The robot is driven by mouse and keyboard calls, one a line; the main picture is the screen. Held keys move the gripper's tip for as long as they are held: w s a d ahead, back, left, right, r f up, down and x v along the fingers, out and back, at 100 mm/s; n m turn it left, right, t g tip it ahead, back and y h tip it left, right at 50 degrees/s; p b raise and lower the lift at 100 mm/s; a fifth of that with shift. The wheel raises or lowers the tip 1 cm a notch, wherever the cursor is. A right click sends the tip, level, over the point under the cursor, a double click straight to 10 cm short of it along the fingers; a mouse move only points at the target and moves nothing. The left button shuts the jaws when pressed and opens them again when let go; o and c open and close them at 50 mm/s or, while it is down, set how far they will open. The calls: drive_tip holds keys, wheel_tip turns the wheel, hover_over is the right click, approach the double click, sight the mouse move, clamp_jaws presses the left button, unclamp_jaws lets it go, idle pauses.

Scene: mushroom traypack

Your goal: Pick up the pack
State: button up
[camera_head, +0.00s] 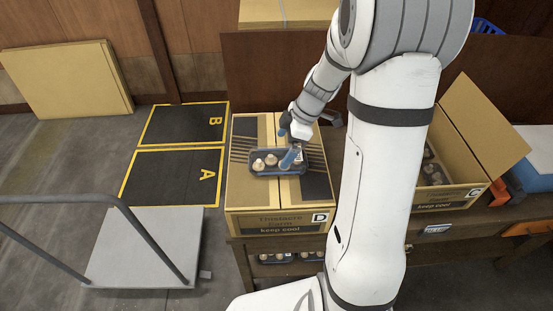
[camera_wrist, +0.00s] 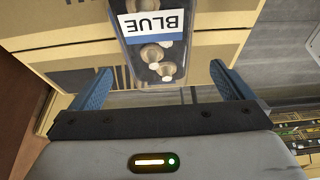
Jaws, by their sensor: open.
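The pack is a dark blue-grey tray of pale mushrooms (camera_head: 264,161) lying on top of the closed cardboard box marked D (camera_head: 245,205). In the wrist view the pack (camera_wrist: 148,50) shows a white label reading BLUE and several mushrooms under a clear cover. My gripper (camera_head: 290,145) is over the pack. Its two blue fingers are apart in the wrist view (camera_wrist: 160,85), one on each side of the pack's near end, with nothing held between them. I cannot tell whether a finger touches the pack.
An open box marked C (camera_head: 448,195) with packs inside stands at the right. More packs (camera_head: 275,258) sit on a shelf below box D. Floor mats A (camera_head: 172,178) and B (camera_head: 185,124) are bare. A grey cart (camera_head: 140,245) stands at the left.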

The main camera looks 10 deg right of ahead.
sight(280, 154)
drive_tip(key=x, duration=0.6)
drive_tip(key=shift+w+d+f+p, duration=0.1)
drive_tip(key=shift+d+f+p, duration=0.05)
drive_tip(key=shift+p, duration=0.25)
drive_tip(key=shift+c, duration=0.2)
drive_tip(key=c, duration=0.9)
